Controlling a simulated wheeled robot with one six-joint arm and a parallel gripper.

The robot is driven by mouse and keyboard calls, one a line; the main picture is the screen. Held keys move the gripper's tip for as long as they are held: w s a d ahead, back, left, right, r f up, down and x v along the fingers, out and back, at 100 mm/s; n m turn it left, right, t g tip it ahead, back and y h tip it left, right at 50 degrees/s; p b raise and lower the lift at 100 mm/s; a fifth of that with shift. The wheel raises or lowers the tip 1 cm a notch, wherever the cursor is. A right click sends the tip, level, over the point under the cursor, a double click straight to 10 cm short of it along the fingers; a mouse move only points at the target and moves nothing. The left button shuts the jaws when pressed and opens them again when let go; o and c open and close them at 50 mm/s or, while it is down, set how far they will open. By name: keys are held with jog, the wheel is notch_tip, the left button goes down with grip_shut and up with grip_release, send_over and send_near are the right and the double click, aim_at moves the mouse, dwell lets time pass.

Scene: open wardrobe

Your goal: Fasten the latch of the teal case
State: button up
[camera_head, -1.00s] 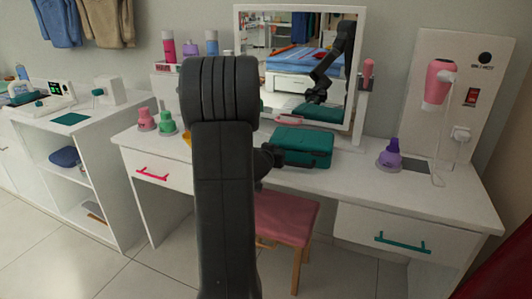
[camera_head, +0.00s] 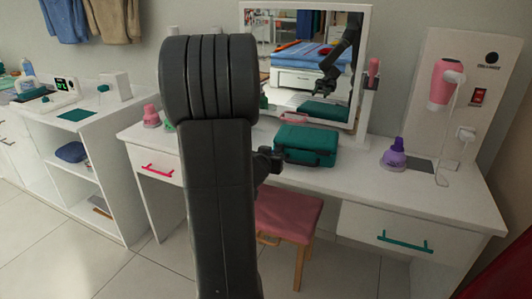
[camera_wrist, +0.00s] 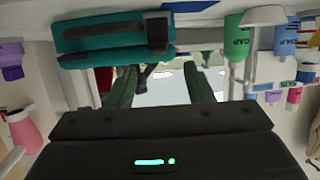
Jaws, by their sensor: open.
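The teal case (camera_head: 306,145) sits on the white dressing table in front of the mirror, with its lid down or nearly down. In the wrist view the case (camera_wrist: 100,38) is at the upper left, and a dark latch (camera_wrist: 157,31) shows on its front. I cannot tell whether the latch is fastened. My gripper (camera_head: 272,158) is just left of the case in the head view, partly hidden behind my arm. In the wrist view my gripper (camera_wrist: 163,82) has its two dark fingers apart with nothing held between them, and the case lies beyond the fingertips.
A purple bottle (camera_head: 395,155) stands right of the case, near a pink hair dryer (camera_head: 444,84) on a panel. The mirror (camera_head: 305,60) rises behind the case. A pink stool (camera_head: 288,214) is under the table. Bottles, including a pink one (camera_head: 151,116), stand at the left.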

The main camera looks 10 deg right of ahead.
aim_at(277, 151)
jog(key=p+v, duration=0.1)
jog(key=v, duration=0.5)
jog(key=shift+w+d, duration=0.1)
jog(key=b+x, duration=0.2)
jog(key=x, duration=1.1)
jog(key=shift+w+d+f+b, duration=0.15)
jog(key=shift+w+d+b, duration=0.05)
jog(key=shift+d+b, duration=0.15)
jog(key=shift+f, duration=0.1)
jog(key=shift+a+b, duration=0.1)
jog(key=shift+b, duration=0.2)
jog(key=shift+r+p, duration=0.35)
jog(key=shift+p, duration=0.2)
